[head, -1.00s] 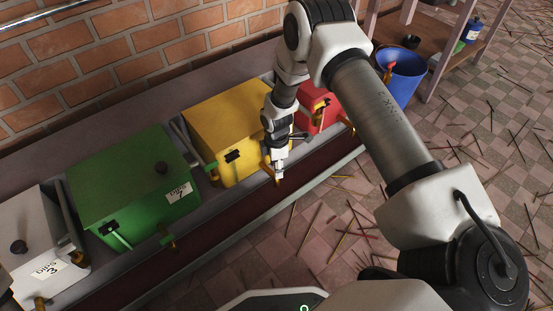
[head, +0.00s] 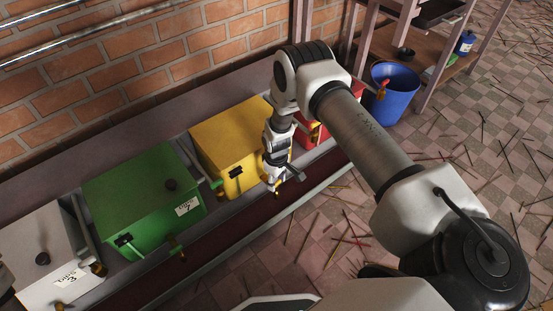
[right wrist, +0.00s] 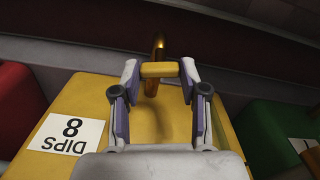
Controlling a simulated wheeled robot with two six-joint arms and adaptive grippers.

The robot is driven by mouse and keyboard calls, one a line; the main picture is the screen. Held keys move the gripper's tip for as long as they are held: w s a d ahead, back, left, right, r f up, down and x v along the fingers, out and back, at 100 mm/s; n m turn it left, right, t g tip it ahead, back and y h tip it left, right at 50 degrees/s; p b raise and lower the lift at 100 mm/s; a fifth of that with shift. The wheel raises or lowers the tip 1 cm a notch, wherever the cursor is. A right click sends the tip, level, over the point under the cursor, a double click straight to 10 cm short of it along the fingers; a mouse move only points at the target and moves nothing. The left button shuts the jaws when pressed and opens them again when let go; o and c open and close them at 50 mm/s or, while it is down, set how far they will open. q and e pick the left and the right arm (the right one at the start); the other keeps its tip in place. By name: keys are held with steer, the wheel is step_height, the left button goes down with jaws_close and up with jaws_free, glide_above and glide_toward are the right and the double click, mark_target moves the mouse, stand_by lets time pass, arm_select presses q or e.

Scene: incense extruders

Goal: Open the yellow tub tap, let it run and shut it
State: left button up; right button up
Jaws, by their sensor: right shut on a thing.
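The yellow tub (head: 228,128) stands in the row against the wall. It also shows in the right wrist view (right wrist: 85,97), with a white label reading "DIPS 8" upside down. My right gripper (head: 271,187) is at the tub's front, low over the trough. In the right wrist view my right gripper (right wrist: 159,70) is shut on the yellow tap handle (right wrist: 159,70), a short bar lying across between its fingertips. The brass tap (right wrist: 159,46) shows just beyond the bar. The tap's outlet and any flow are hidden. My left gripper is not in view.
The green tub (head: 140,200) stands left of the yellow one, a white-grey tub (head: 45,245) farther left. The red tub (head: 310,135) is partly behind my right arm. A blue bucket (head: 395,92) stands at the back right. Incense sticks litter the tiled floor.

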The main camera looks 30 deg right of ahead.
mark_target(277, 182)
steer(key=shift+m+p, duration=0.6)
steer(key=shift+m, duration=0.7)
steer(key=o, duration=1.1)
steer(key=shift+o, duration=0.2)
step_height(277, 182, up, 12)
